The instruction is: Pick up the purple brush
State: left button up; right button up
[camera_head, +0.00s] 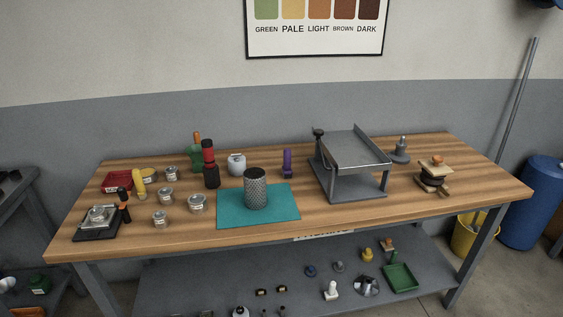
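The purple brush (287,163) stands upright on the wooden table (400,212), behind the teal mat (233,212) and left of the grey metal stand. Its lower end rests on the table top and nothing covers it. Neither of my grippers shows in the head view.
A perforated metal cylinder (256,189) stands on the mat, in front of the brush. A grey stand with a sloped tray (352,150) is close on the right. A white canister (236,165) and a black-and-red grinder (210,165) stand left. Several jars sit further left. The table's right front is clear.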

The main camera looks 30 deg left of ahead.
aim_at(287, 170)
jog(key=i+l+u, duration=0.95)
jog(key=l+u, duration=0.2)
jog(key=i+l+u, duration=0.1)
jog(key=l, duration=0.55)
jog(key=i+u, duration=0.05)
